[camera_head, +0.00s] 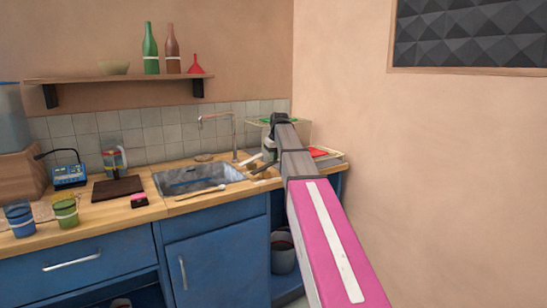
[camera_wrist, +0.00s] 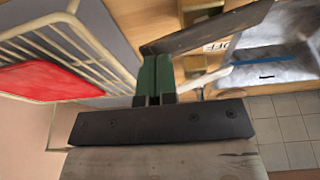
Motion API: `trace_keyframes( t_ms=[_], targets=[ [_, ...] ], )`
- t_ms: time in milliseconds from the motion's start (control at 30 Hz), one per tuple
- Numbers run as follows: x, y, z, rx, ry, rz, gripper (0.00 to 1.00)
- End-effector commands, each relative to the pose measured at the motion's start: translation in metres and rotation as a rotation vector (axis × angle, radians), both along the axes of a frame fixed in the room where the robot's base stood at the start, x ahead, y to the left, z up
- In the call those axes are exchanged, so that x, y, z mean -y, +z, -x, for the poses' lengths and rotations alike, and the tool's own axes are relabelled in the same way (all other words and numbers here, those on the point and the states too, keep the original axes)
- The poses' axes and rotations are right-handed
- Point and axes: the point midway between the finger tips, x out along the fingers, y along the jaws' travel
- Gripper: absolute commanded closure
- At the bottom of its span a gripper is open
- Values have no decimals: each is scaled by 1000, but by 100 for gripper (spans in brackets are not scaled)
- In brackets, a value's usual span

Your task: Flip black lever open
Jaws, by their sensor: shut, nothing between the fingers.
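In the wrist view, a dark flat bar (camera_wrist: 210,28), seemingly the black lever, slants from above my fingertips up to the right. A pale surface marked "OFF" (camera_wrist: 220,45) shows just below it. My gripper (camera_wrist: 155,68), with green fingers, is shut and empty. Its tips are close to the bar's left end; I cannot tell whether they touch. In the head view my arm reaches to the right end of the counter and hides most of the gripper and the lever.
A cream wire rack (camera_wrist: 75,45) holding a red item (camera_wrist: 48,80) is close on the left in the wrist view. The sink (camera_head: 197,179), with a wooden spoon (camera_head: 201,192) on its front edge, lies left of my arm.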

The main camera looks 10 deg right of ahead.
Motion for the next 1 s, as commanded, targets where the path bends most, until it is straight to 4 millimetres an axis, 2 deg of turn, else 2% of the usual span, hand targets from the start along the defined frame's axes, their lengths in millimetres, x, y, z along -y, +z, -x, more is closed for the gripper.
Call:
trace_keyframes(
  t_ms=[367,700,1000],
  targets=[
    [7,-5,-3,-38,-1,-97,100],
    [15,-18,-6,-114,-1,-294,100],
    [20,-28,-8,-110,0,-287,100]
  ],
)
